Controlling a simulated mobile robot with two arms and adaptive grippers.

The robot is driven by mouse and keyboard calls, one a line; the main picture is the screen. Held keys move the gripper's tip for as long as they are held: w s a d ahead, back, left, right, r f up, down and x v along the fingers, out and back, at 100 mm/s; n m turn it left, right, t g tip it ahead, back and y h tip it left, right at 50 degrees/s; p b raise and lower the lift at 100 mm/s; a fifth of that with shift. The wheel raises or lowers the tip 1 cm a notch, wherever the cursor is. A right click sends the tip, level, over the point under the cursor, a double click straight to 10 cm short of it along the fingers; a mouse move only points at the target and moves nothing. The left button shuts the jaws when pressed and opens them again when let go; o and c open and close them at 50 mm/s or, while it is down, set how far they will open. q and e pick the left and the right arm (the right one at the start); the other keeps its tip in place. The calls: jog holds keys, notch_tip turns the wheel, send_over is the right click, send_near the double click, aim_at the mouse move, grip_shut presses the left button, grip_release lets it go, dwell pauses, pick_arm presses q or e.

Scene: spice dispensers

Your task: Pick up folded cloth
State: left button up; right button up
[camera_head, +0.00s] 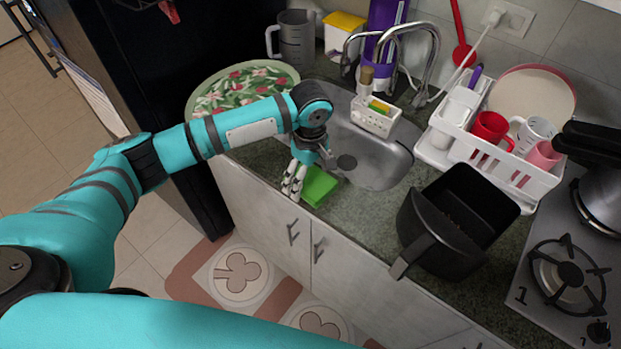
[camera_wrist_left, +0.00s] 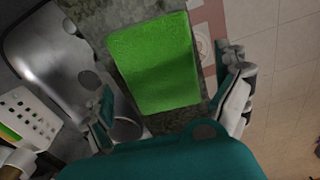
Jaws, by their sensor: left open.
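The folded cloth (camera_head: 318,186) is bright green and lies flat on the narrow counter strip in front of the sink. It also shows in the left wrist view (camera_wrist_left: 152,62), top centre, as a green rectangle. My left gripper (camera_head: 298,180) is open and over the counter edge, just left of the cloth in the head view. In the wrist view its fingers (camera_wrist_left: 168,98) are spread on both sides of the cloth's near part. I cannot tell whether they touch it. My right gripper is not in view.
The sink (camera_head: 385,170) is just behind the cloth. A black air-fryer basket (camera_head: 450,225) stands to the right on the counter. A dish rack (camera_head: 480,150) with cups is further back right. A floral tray (camera_head: 240,90) and a grey jug (camera_head: 292,38) stand at the back left.

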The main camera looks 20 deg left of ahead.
pick_arm(q)
jog(key=shift+f, duration=0.95)
jog(key=shift+c, duration=0.3)
jog(key=c, duration=1.1)
jog(key=shift+r, duration=0.1)
